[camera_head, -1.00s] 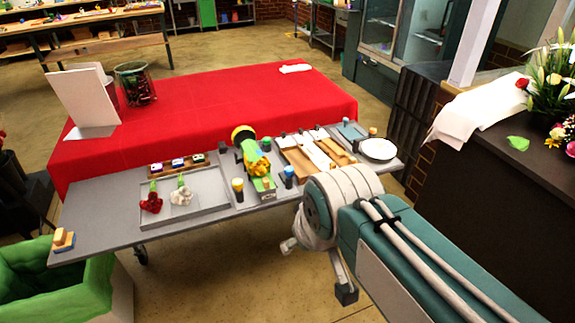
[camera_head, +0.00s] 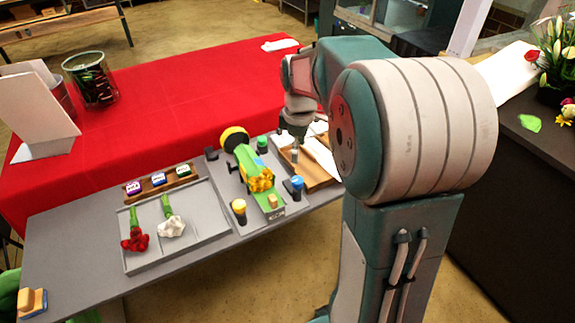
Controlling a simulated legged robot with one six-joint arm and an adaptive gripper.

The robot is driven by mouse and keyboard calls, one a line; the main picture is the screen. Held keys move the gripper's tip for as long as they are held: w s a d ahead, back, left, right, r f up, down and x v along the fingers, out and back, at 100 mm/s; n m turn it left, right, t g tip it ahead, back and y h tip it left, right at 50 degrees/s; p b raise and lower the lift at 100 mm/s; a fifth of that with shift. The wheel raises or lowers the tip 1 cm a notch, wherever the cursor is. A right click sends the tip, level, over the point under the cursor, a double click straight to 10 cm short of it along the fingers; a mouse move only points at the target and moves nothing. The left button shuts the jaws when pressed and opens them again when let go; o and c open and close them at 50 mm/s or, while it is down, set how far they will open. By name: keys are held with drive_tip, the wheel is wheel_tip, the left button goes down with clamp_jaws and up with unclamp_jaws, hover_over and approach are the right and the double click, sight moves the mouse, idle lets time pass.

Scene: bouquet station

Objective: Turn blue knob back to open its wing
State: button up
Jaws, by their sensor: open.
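The blue knob (camera_head: 297,183) is a short dark post with a blue top, standing at the right side of the green holder (camera_head: 247,163). Yellow flowers (camera_head: 260,181) lie on the holder. My gripper (camera_head: 295,157) points down above the wooden tray, behind the blue knob and apart from it. It is open and looks empty, though its fingers are small in the picture. My arm hides the table to the right of it. The wing that belongs to the blue knob cannot be told clearly.
A yellow-topped knob (camera_head: 239,208) stands left of the holder and a green-topped one (camera_head: 262,144) behind it. A wooden tray (camera_head: 318,178) lies on the right. A grey tray (camera_head: 190,250) with red and white flowers lies on the left.

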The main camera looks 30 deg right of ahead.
sight(297, 180)
wheel_tip(297, 180, down, 11)
drive_tip(key=shift+r, duration=0.1)
idle(0.4)
drive_tip(key=shift+c, duration=0.3)
clamp_jaws()
